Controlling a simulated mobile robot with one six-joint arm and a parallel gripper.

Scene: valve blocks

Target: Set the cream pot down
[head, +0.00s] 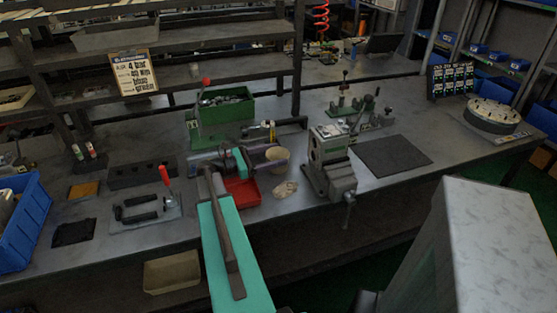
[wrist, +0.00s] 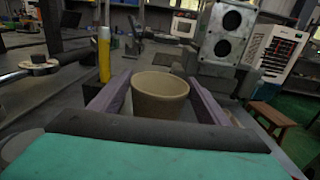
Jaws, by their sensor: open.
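The cream pot (head: 277,161) is upright at the middle of the workbench, just right of the red tray. In the wrist view the pot (wrist: 160,98) sits between the two purple fingers of my gripper (wrist: 160,82), with its open rim showing. The fingers are open, one on each side of the pot. A narrow gap seems to show beside it, but contact at its lower part is hidden by my gripper's dark front edge. The pot's base is hidden in the wrist view, and I cannot clearly see it meet the bench.
The red tray (head: 243,191) is beside my arm. A green bin (head: 222,112) is behind. A dark mat (head: 393,157) lies bare at right. A yellow cylinder (wrist: 104,55) stands near the left finger.

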